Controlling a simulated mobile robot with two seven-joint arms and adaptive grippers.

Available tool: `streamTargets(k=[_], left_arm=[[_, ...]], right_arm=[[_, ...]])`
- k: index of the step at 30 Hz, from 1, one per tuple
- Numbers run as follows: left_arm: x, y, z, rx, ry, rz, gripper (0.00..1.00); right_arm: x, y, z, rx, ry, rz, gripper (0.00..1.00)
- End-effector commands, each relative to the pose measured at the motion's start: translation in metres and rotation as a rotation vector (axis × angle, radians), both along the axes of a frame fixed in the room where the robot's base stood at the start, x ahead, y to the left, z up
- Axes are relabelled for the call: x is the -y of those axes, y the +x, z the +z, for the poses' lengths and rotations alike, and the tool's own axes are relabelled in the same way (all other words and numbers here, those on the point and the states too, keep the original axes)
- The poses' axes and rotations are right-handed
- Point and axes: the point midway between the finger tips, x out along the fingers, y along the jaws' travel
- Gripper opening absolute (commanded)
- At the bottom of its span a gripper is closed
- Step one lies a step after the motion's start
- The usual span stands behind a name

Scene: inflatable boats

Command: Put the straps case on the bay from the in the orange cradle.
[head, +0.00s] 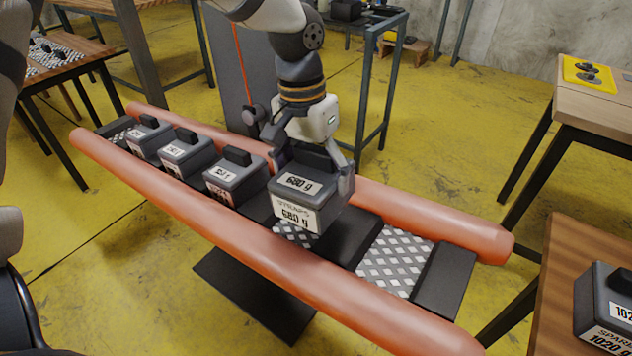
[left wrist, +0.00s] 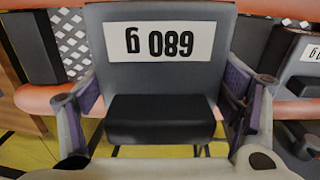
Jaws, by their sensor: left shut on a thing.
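The straps case (head: 297,211) is a dark grey box with white "680 g" labels on its lid and front. My left gripper (head: 310,178) is shut on it from above, one finger at each side. In the left wrist view the case (left wrist: 160,75) fills the middle, its black handle (left wrist: 160,120) between the fingers. The orange cradle (head: 250,248) has two long orange tubes with bays between them. The case is over a bay with a diamond-plate floor, partly hidden below it; whether it touches is unclear. A bare diamond-plate bay (head: 393,264) is to its right. My right gripper is not in view.
Three similar grey cases, the nearest (head: 234,176) just left of the held one, sit in the cradle. Black dividers (head: 446,280) separate bays. A "1020" case (head: 606,305) stands on a wooden table at right. A yellow plate (head: 597,76) lies on another table.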

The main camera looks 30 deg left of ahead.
Motion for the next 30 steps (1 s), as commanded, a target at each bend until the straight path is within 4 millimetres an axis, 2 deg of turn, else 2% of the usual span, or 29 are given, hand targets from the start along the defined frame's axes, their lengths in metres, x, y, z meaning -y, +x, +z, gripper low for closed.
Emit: streamTargets(k=[4,9,30], left_arm=[[-0.028,0.024,-0.031,-0.003,-0.008,-0.022,0.27],[-0.044,0.035,-0.046,-0.001,-0.013,-0.043,0.27],[-0.039,0.034,-0.099,-0.005,-0.014,-0.046,0.27]], right_arm=[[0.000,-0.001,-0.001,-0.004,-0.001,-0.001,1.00],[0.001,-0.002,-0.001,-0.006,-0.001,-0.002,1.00],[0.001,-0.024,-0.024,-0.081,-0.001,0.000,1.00]])
